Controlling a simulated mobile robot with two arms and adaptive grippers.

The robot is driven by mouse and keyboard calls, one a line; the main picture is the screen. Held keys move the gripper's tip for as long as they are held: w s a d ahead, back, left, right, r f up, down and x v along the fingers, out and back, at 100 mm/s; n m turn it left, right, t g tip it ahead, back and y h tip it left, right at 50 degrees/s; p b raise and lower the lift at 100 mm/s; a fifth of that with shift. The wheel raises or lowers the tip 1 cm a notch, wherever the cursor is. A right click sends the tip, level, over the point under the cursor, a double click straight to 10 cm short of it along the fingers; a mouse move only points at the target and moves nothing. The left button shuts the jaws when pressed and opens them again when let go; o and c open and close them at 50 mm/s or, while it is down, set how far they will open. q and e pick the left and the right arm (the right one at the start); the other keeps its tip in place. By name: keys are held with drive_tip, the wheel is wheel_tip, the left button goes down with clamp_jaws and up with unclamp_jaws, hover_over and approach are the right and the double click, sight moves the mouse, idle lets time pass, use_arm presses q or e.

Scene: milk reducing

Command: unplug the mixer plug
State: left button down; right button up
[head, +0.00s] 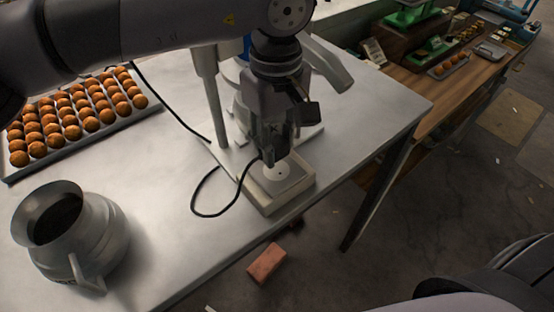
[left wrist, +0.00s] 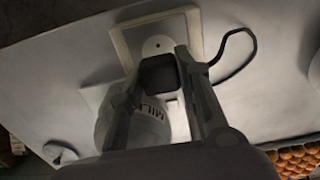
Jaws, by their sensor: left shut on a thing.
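My left gripper (head: 275,148) points down over the socket box (head: 292,197) near the table's right edge. It is shut on the dark mixer plug (left wrist: 158,76), which shows between the fingers in the left wrist view (left wrist: 158,82). The box has a pale rim (left wrist: 122,48) and a white round outlet face (head: 276,172), which is partly uncovered below the gripper. Whether the plug's pins touch the outlet cannot be told. A black cord (head: 202,187) loops left from the plug. The metal mixer (head: 206,92) stands behind the gripper, mostly hidden by it. My right gripper is not in view.
A metal jug (head: 95,240) stands at the table's front left. A tray (head: 110,128) of round orange-brown items lies at the back left. The metal table (head: 165,185) is clear between them and the box. A brick (head: 266,263) lies on the floor. A wooden bench (head: 440,85) stands right.

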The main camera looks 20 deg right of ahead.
use_arm(q)
drive_tip(key=shift+r+p, duration=0.3)
drive_tip(key=shift+r, duration=0.5)
